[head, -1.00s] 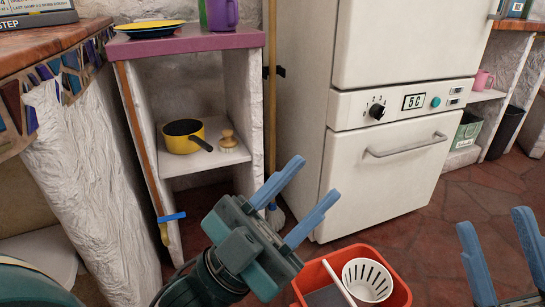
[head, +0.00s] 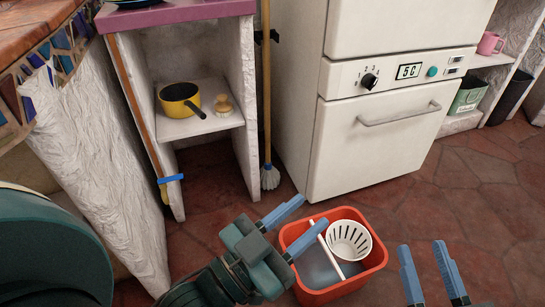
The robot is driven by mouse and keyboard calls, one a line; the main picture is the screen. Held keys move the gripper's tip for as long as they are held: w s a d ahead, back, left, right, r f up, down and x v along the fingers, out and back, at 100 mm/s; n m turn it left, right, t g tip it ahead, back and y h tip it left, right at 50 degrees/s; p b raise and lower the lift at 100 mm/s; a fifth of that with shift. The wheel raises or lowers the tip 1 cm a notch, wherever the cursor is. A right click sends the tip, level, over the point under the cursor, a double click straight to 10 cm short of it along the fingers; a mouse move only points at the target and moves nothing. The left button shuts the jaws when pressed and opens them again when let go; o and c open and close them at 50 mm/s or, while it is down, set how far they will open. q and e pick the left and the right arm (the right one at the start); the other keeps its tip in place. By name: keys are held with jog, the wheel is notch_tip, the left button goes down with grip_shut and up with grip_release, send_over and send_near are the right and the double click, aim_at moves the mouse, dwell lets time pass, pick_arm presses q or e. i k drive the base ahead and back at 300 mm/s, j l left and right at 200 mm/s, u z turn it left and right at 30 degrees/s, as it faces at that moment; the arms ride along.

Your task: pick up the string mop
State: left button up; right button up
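The string mop (head: 267,95) stands upright in the gap between the shelf unit and the white fridge. It has a long yellowish handle, a blue collar and a small pale string head (head: 270,178) on the floor. The top of the handle is out of the picture. My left gripper (head: 312,210) is open and empty, to the right of the mop head in the picture and apart from it. My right gripper (head: 422,248) is open and empty at the lower right, farther from the mop.
A red bucket (head: 375,262) with a white wringer basket (head: 349,241) stands on the floor by my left gripper. A wooden stick with a blue crosspiece (head: 170,179) leans on the shelf unit (head: 180,128). The fridge (head: 365,150) bounds the gap. Tiled floor is free at right.

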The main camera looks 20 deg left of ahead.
aim_at(270, 177)
jog(key=i+l+u, duration=0.15)
jog(key=l, duration=0.25)
jog(key=i+l+u, duration=0.15)
jog(key=l, duration=0.25)
jog(key=i+l+u, duration=0.15)
jog(key=l, duration=0.25)
jog(key=i+l+u, duration=0.15)
jog(key=l, duration=0.3)
jog(key=i+l+u, duration=0.15)
jog(key=l, duration=0.3)
jog(key=i+l+u, duration=0.1)
jog(key=l, duration=0.25)
jog(key=i+l+u, duration=0.15)
jog(key=l, duration=0.25)
jog(key=i+l+u, duration=0.1)
jog(key=l, duration=0.25)
jog(key=i+l+u, duration=0.15)
jog(key=l, duration=0.25)
jog(key=i, duration=0.05)
